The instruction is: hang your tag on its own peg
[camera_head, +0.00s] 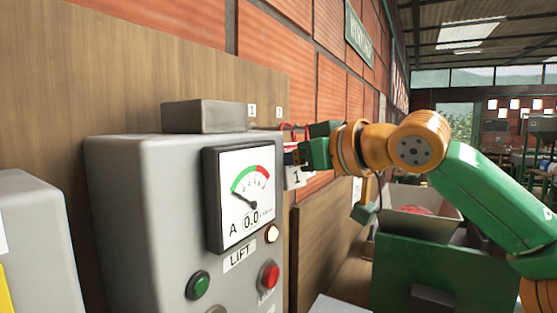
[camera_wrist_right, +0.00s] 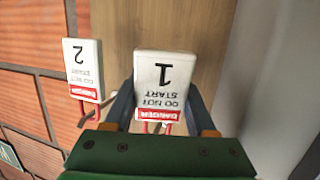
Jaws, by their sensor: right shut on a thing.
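The white tag marked 1 with a red DANGER band (camera_head: 296,178) is held by my right gripper (camera_head: 306,155), beside the grey lift control box. In the right wrist view the tag (camera_wrist_right: 165,82) appears upside down between the two fingers (camera_wrist_right: 160,112), with its red loop toward the palm. A second tag, marked 2 (camera_wrist_right: 83,68), hangs to its left in that view, its red loop by a thin peg (camera_wrist_right: 86,117). In the head view, labels 1 (camera_head: 252,110) and 2 (camera_head: 279,112) are on the wooden board. The peg under label 1 is hidden. My left gripper is out of view.
The grey control box (camera_head: 125,190), with a gauge (camera_head: 240,195) and LIFT buttons, stands close in front of the wooden board (camera_head: 150,65). A smaller grey block (camera_head: 204,116) sits on top. A green bin (camera_head: 430,265) stands at right, below my right arm.

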